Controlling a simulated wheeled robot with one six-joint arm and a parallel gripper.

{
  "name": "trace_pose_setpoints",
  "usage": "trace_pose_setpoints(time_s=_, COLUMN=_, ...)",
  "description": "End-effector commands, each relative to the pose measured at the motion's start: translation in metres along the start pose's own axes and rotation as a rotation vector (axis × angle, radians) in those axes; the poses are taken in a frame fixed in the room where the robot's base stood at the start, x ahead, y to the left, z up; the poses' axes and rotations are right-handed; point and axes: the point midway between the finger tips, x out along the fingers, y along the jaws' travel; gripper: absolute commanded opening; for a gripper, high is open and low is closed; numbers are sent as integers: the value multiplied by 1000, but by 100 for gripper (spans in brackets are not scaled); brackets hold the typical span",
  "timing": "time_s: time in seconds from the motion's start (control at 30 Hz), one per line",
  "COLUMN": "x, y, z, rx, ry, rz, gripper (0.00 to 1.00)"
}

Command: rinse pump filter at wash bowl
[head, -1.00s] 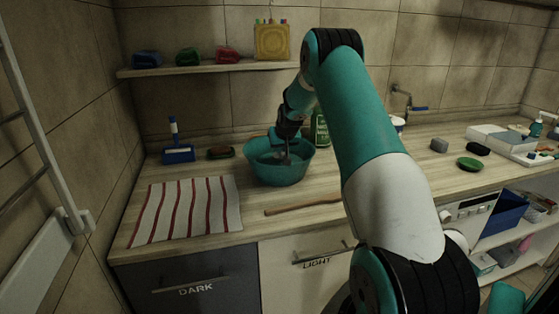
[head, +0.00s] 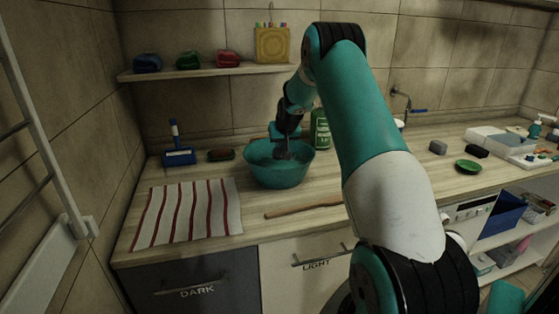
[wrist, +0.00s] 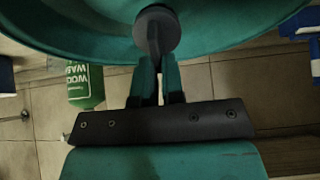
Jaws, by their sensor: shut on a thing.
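The teal wash bowl (head: 280,176) stands on the wooden counter, and its rim and inside fill the top of the wrist view (wrist: 75,30). My gripper (head: 281,153) points down into the bowl from above. In the wrist view my gripper (wrist: 155,88) is shut on the dark grey pump filter (wrist: 156,28), whose round end faces the bowl's inside. The filter's grip end is partly hidden between the fingers. In the head view the filter is too small and dark to tell from the fingers.
A striped cloth (head: 187,212) lies left of the bowl, and a wooden stick (head: 303,207) lies in front of it. A green bottle (head: 320,130) stands behind right. A blue-handled brush in a holder (head: 178,153) and a dish with a red item (head: 221,155) stand left. A shelf (head: 205,71) hangs above.

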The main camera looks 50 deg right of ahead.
Motion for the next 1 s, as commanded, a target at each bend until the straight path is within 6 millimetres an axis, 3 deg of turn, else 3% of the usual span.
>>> trace_pose_setpoints(time_s=1.0, x=-72, y=0, z=-53, rx=0, ry=3, rz=0, gripper=0)
